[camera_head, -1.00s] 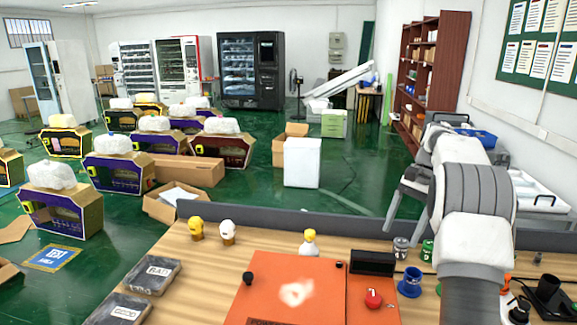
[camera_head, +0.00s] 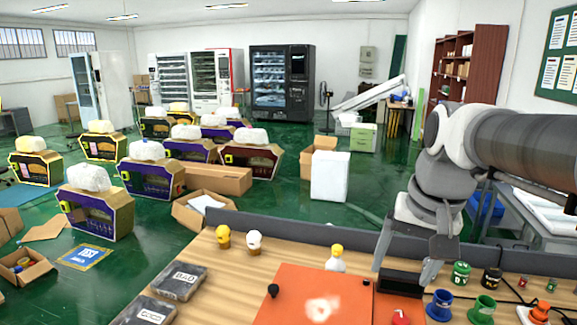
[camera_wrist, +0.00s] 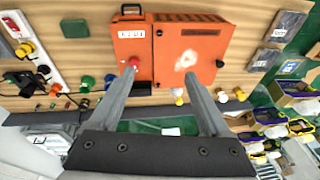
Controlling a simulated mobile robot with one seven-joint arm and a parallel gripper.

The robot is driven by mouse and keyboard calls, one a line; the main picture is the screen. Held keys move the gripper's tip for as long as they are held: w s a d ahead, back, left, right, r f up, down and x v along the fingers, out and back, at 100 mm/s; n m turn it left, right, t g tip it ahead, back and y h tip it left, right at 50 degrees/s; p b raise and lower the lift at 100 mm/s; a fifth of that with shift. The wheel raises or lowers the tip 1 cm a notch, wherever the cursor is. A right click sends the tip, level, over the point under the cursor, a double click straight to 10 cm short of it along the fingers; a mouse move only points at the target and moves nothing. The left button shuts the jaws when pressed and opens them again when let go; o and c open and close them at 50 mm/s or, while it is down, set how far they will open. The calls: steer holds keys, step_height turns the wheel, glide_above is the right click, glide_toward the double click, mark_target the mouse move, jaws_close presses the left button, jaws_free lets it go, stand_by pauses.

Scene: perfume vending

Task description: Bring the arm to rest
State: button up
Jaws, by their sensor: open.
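My arm reaches in from the right in the head view. My gripper (camera_head: 405,275) hangs over the back of the wooden table, its fingers apart and pointing down. Nothing is between its fingers. The wrist view also shows my gripper (camera_wrist: 161,62), with both fingers spread and a clear gap. The orange box (camera_head: 322,296) lies on the table to the left of and in front of my gripper. It also shows in the wrist view (camera_wrist: 215,70), beyond the fingertips. A black block (camera_head: 400,283) appears behind or below the fingers; I cannot tell how far apart they are.
Green (camera_head: 460,272) and black (camera_head: 491,278) cups, a blue cup (camera_head: 439,304) and a green cup (camera_head: 481,308) stand right of my gripper. A yellow-capped white bottle (camera_head: 336,260) stands left. Dark trays (camera_head: 180,281) lie at the table's left. A grey partition (camera_head: 300,232) runs along the back edge.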

steer(key=s+a+f+n+t, duration=0.1)
steer(key=s+f+n, duration=0.1)
steer(key=s, duration=0.3)
steer(key=s+a+f+n+t, duration=0.1)
steer(key=s+a+f+n, duration=0.1)
steer(key=s, duration=0.3)
steer(key=shift+s+a+f+t, duration=0.3)
steer(key=shift+f+t, duration=0.1)
steer(key=shift+f, duration=0.2)
steer(key=c, duration=0.5)
steer(key=shift+d, duration=0.2)
